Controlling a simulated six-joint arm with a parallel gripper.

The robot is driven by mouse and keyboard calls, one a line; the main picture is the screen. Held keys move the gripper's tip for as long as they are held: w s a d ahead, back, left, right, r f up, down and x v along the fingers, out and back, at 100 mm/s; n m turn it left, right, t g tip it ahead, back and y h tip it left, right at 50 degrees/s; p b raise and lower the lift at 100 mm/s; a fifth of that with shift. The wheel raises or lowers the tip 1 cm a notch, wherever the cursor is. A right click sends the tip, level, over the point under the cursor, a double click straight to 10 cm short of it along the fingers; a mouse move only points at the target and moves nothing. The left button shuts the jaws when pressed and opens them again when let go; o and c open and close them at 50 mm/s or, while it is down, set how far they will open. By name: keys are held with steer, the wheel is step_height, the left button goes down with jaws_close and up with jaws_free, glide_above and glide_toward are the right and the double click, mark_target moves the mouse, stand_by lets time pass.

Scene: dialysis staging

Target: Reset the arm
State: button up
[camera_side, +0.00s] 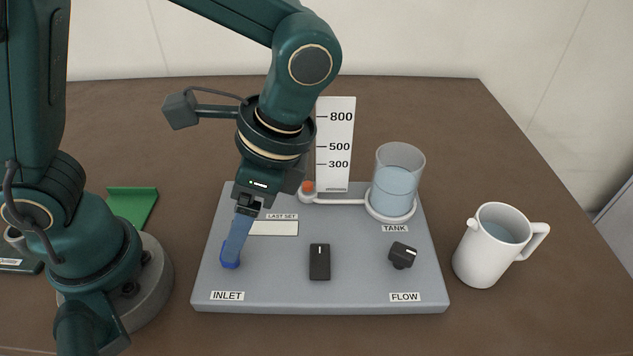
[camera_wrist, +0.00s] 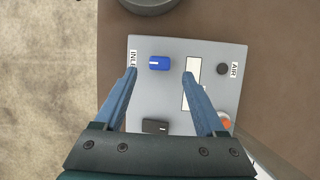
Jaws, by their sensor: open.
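My gripper (camera_side: 237,238) is open and points down over the left side of the grey panel (camera_side: 270,285). Its blue fingers come down close to the blue INLET knob (camera_side: 230,260). In the wrist view the blue knob (camera_wrist: 159,63) shows in the gap between the two fingertips of my gripper (camera_wrist: 160,72), with space on both sides. I cannot tell whether the tips reach down beside it or stay above it. Nothing is held. The knob's white mark points left in the wrist view.
A black switch (camera_side: 320,262) and the black FLOW knob (camera_side: 402,255) stand on the panel. Behind are a clear tank (camera_side: 397,185) with water, a white scale board (camera_side: 336,130) and an orange-red part (camera_side: 308,187). A white pitcher (camera_side: 490,250) stands right; a green tray (camera_side: 135,203) lies left.

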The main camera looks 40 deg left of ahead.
steer(key=a+r+n+t+h, duration=0.3)
steer(key=a+r+n+t, duration=0.3)
steer(key=a+n+t, duration=0.1)
steer(key=shift+a+n+t, duration=0.2)
steer(key=shift+n+t, duration=0.7)
steer(key=shift+n, duration=0.2)
